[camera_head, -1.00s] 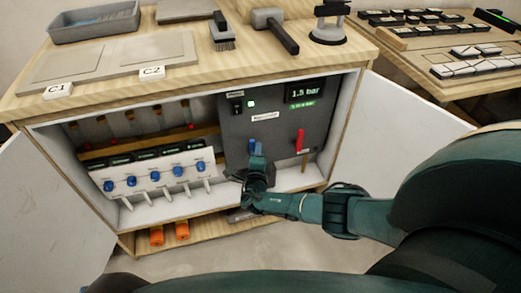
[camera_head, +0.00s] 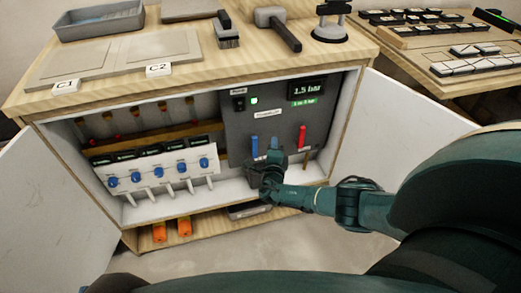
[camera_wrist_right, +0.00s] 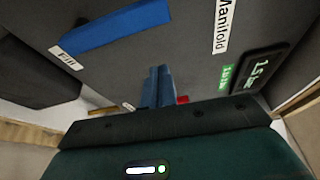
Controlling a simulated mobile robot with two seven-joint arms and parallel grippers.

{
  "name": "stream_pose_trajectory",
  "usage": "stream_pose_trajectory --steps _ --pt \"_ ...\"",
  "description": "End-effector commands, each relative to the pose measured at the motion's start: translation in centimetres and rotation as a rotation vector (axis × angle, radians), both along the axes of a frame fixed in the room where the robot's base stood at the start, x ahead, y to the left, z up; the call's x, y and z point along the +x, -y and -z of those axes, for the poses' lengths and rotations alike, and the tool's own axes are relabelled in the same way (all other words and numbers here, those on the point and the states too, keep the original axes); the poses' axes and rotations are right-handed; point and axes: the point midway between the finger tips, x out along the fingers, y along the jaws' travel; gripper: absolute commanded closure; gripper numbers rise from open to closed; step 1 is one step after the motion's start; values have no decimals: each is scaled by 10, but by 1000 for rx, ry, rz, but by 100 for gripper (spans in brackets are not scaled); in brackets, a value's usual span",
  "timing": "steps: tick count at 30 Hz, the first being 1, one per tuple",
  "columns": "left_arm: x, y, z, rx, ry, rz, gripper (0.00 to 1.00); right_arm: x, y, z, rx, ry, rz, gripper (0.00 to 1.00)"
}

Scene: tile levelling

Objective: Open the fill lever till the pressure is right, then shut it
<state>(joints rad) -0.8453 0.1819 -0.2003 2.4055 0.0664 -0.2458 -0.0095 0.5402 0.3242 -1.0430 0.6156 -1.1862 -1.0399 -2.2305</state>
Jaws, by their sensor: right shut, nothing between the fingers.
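The blue fill lever (camera_head: 254,146) stands upright on the dark manifold panel (camera_head: 233,128) in the cabinet. In the right wrist view the same blue lever (camera_wrist_right: 115,27) lies at upper left, beside a "Fill" label (camera_wrist_right: 66,58). The pressure display (camera_head: 307,89) reads 1.5 bar, with a green label (camera_head: 304,103) under it. My right gripper (camera_head: 274,144) is just right of the fill lever, apart from it. Its blue fingers (camera_wrist_right: 157,86) are together and empty. My left gripper is not in view.
A red lever (camera_head: 302,137) is on the panel right of my right gripper. A white rack with blue knobs (camera_head: 158,173) stands to the left. The white cabinet doors (camera_head: 405,120) are open. Tools and tiles lie on the worktop (camera_head: 200,68) above.

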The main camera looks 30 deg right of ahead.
Motion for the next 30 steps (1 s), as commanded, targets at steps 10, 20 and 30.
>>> stream_pose_trajectory --steps 10,20,30 --pt "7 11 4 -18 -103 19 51 -66 -50 -1 9 -5 -10 100" --pt "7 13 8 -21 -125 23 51 -81 -61 1 6 -3 -7 100" --pt "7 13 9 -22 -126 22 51 -81 -60 1 6 -2 -7 100"
